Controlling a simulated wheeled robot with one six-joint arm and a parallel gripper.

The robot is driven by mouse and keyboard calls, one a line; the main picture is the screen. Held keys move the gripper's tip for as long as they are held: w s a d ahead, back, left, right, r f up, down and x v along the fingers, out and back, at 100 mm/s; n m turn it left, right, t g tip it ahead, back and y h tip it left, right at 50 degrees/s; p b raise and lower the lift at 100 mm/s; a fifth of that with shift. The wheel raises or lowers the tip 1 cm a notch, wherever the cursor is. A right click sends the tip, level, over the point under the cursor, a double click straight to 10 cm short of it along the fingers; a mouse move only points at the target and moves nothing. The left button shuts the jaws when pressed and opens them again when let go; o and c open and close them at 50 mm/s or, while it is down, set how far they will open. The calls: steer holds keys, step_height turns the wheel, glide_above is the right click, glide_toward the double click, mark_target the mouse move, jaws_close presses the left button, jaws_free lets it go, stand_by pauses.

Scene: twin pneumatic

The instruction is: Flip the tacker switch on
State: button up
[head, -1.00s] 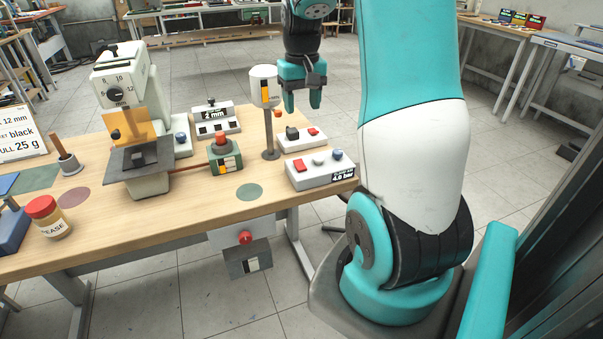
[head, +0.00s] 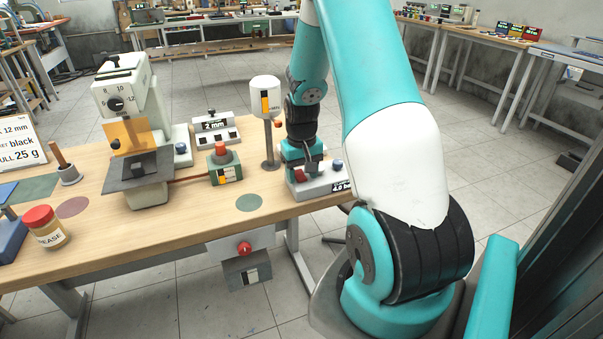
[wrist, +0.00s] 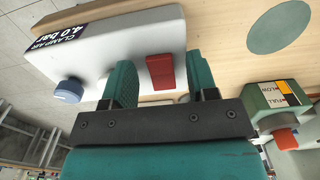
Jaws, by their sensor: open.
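The near white control box (head: 322,190) stands at the table's right front corner. In the wrist view the box (wrist: 150,30) reads "CLAMP AIR 4.0 bar" and carries a red rocker switch (wrist: 160,71) and a blue knob (wrist: 69,91). My gripper (head: 305,172) is open and empty, low over this box. In the wrist view its two teal fingers (wrist: 158,64) appear on either side of the red switch; I cannot tell whether they touch anything. I see no switch labelled tacker.
A white gauge on a post (head: 266,97) stands just left of my gripper. A green unit with a red button (head: 225,169) and a machine with a black dial (head: 122,104) stand further left. The tabletop near the green disc (head: 249,203) is clear.

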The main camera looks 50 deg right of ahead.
steer(key=c, duration=0.9)
steer(key=shift+w+r+g+p, duration=0.1)
steer(key=shift+r+g+p, duration=0.15)
steer(key=shift+p, duration=0.7)
steer(key=shift+d+f+g+y+p, duration=0.1)
steer(key=shift+f+g+y+p, duration=0.05)
steer(key=shift+g+y+p, duration=0.2)
steer(key=o, duration=0.9)
steer(key=shift+f, duration=0.1)
